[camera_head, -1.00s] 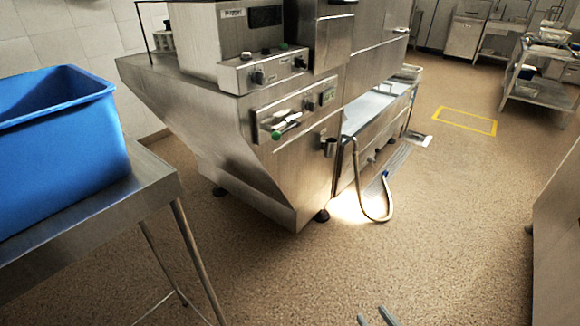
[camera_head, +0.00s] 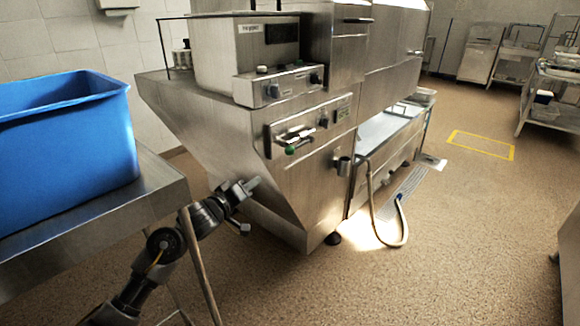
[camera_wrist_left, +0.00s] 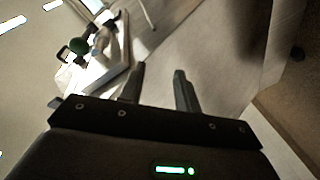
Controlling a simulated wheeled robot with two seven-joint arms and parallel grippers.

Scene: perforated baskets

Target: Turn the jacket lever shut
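The jacket lever, with a green knob (camera_head: 291,149), sits on a recessed panel (camera_head: 318,122) on the front of the steel machine. The lever lies across the panel, tilted a little off level. The green knob also shows at upper left in the left wrist view (camera_wrist_left: 80,47). My left gripper (camera_head: 249,205) is below and left of the lever, in front of the machine's sloped side, apart from the lever. In the left wrist view its two fingers (camera_wrist_left: 159,80) stand apart with nothing between them. My right gripper is not in view.
A blue bin (camera_head: 65,150) stands on a steel table (camera_head: 90,225) at left, close to my left arm. A second control panel with knobs (camera_head: 285,85) is above the lever. A hose (camera_head: 402,225) hangs at right. Open floor lies in front and to the right.

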